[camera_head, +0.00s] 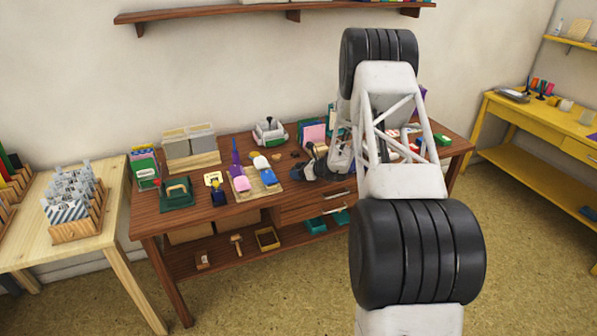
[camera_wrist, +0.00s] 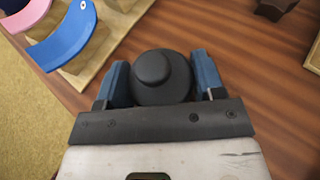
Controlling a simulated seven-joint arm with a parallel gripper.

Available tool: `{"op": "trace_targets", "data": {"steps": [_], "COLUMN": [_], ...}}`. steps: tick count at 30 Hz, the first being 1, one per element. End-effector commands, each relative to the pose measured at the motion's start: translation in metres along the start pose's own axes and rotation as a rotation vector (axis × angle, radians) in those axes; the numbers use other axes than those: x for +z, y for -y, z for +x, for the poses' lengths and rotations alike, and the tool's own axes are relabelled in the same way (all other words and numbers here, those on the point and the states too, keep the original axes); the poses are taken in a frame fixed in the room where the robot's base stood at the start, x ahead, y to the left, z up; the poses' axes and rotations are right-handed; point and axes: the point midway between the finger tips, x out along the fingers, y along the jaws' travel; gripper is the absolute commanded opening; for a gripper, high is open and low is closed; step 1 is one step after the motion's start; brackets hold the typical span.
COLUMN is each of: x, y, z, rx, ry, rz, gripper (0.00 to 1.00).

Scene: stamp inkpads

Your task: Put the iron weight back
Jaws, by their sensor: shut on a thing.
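The iron weight (camera_wrist: 160,75) is a dark round piece with a knob on top. In the wrist view it sits between the two blue fingers of my gripper (camera_wrist: 163,82), which is shut on it from both sides. Below and around it is the brown wooden table top (camera_wrist: 225,35). I cannot tell whether the weight touches the table. In the head view my gripper (camera_head: 306,168) is at the middle of the brown table, small and partly hidden by my arm, and the weight cannot be made out clearly there.
A wooden tray (camera_wrist: 118,30) with a blue rocker stamp (camera_wrist: 66,37) and a pink one (camera_wrist: 25,14) lies just left of my gripper. A small dark object (camera_wrist: 276,8) is at the upper right.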

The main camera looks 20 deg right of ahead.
Motion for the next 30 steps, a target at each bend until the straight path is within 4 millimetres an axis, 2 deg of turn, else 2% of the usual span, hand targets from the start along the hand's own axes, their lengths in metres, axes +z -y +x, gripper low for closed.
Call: {"op": "trace_targets", "data": {"steps": [11,12,16,17,30], "x": [-0.0008,-0.0024,-0.0023,-0.0023,0.0004], "y": [0.0006,0.0,-0.0001,-0.0001,0.0001], "z": [0.0007,0.001,0.0009,0.0009,-0.0024], "rx": [0.0,0.0,0.0,0.0,0.0], "ry": [0.001,0.0,0.0,0.0,0.0], "rz": [-0.002,0.0,0.0,0.0,-0.001], "gripper": [0.0,0.65,0.85,0.88,0.88]}}
